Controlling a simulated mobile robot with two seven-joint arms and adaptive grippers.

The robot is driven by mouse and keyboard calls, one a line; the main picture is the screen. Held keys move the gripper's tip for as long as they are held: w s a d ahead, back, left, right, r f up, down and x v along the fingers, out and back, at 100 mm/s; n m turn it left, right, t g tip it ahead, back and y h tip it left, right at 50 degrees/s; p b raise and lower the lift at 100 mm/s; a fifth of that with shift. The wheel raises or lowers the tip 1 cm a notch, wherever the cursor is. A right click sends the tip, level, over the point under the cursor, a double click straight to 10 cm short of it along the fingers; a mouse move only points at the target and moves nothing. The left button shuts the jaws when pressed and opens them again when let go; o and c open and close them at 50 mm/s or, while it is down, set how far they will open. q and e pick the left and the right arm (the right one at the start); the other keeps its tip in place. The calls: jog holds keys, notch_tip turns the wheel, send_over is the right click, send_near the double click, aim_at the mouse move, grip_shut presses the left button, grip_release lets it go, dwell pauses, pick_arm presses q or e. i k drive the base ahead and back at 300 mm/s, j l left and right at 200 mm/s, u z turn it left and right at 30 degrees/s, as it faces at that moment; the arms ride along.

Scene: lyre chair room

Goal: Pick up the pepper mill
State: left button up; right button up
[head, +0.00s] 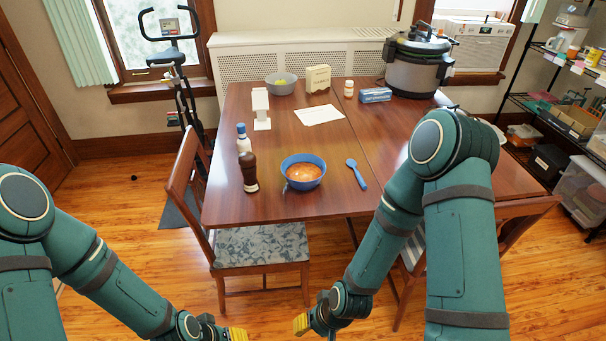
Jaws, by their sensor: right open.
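The dark brown pepper mill (249,172) stands upright near the front left edge of the wooden table (310,209), left of a blue bowl (303,172) of orange soup. My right gripper (301,324) is open and empty, low in front of the table and below the tabletop in the picture. My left gripper (237,334) is at the bottom edge, partly cut off; only its yellow tip shows, so its opening cannot be read. Both grippers are well apart from the mill.
A white bottle with a blue cap (243,143) stands just behind the mill. A blue spoon (357,174) lies right of the bowl. Chairs (187,177) stand at the table's left and front. A large pressure cooker (415,68) stands at the back right.

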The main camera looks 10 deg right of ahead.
aim_at(251, 184)
jog(key=i+j+z, duration=0.1)
jog(key=j, duration=0.3)
jog(key=i+j+z, duration=0.15)
jog(key=j, duration=0.25)
jog(key=i+j+z, duration=0.1)
jog(key=j, duration=0.3)
jog(key=i+j+z, duration=0.2)
jog(key=j, duration=0.25)
jog(key=j+z, duration=0.25)
jog(key=j, duration=0.25)
jog(key=j+z, duration=0.5)
jog(key=j, duration=0.4)
jog(key=i+j+z, duration=0.1)
jog(key=j+z, duration=0.15)
jog(key=j, duration=0.25)
jog(key=j+z, duration=0.2)
jog(key=j, duration=0.25)
jog(key=i+j, duration=0.05)
